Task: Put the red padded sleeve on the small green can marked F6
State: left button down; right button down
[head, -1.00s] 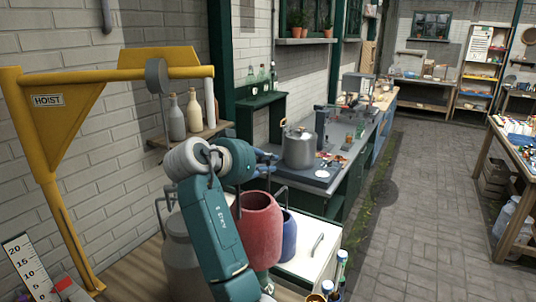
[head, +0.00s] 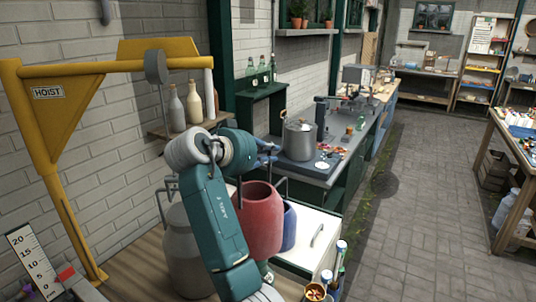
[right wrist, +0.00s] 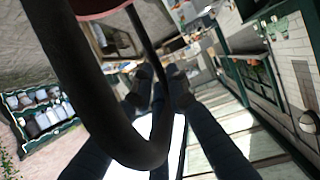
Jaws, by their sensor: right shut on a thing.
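The red padded sleeve (head: 262,222) is an open-topped red cylinder with a dark handle, upright in the head view. A red edge of it (right wrist: 100,8) shows at the top of the right wrist view. My right gripper (head: 268,153) is above the sleeve, its blue fingers partly hidden by my teal arm. In the right wrist view its fingers (right wrist: 158,85) meet behind a thick dark curved bar, apparently shut on the sleeve's handle. I cannot tell whether the sleeve hangs free. A small dark green thing (head: 267,272) shows below it, mostly hidden; no F6 mark is readable. My left gripper is out of view.
A grey can (head: 180,250) stands left of my arm, and a blue vessel (head: 289,228) close behind the sleeve's right side. A yellow hoist (head: 50,150) stands at left. A white-topped cabinet (head: 315,240) and several bottles (head: 338,258) are at right. The floor beyond is clear.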

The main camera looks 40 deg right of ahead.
aim_at(270, 190)
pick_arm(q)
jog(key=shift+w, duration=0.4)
pick_arm(e)
jog(key=shift+w+f, duration=0.1)
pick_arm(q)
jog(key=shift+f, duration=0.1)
